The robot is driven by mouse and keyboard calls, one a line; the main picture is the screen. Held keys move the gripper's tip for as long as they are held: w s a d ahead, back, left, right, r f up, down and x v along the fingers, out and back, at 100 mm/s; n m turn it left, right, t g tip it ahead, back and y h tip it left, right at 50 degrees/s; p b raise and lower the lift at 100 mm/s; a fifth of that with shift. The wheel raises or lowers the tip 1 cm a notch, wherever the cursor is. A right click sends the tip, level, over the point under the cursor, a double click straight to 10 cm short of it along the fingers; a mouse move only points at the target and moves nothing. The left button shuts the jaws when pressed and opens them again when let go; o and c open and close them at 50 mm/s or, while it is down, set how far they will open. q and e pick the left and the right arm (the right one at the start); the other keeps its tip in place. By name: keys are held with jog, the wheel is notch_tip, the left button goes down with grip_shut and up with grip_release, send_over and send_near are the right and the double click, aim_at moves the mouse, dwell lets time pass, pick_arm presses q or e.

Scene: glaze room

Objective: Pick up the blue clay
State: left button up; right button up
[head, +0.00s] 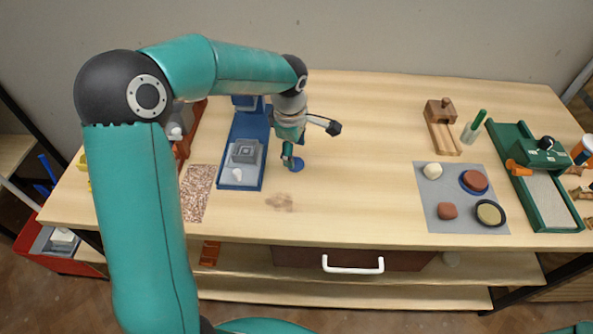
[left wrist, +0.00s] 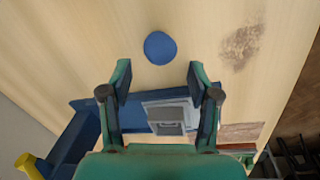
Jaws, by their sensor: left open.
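The blue clay (left wrist: 160,47) is a round blue lump on the bare wooden table in the left wrist view. In the head view the clay (head: 297,166) shows just below my left gripper (head: 291,151), partly hidden by it. My left gripper is open and points down. In the left wrist view its two fingers (left wrist: 158,78) are spread apart, with the clay ahead of their tips and roughly centred between them. Nothing is between the fingertips. I cannot tell the exact height of the fingertips over the table. My right gripper is not in view.
A blue press-like stand (head: 226,178) with a grey block is left of the clay. A speckled mat (head: 196,196) lies farther left. A grey mat (head: 430,207) with several round pieces and a green tray (head: 552,215) are at the right. The table's middle is clear.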

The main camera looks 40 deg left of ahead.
aim_at(296, 168)
pick_arm(q)
jog(key=f, duration=0.2)
jog(key=f+b, duration=0.2)
jog(key=f, duration=0.1)
jog(key=shift+w+f, duration=0.3)
jog(key=shift+w, duration=0.05)
jog(key=c, duration=0.5)
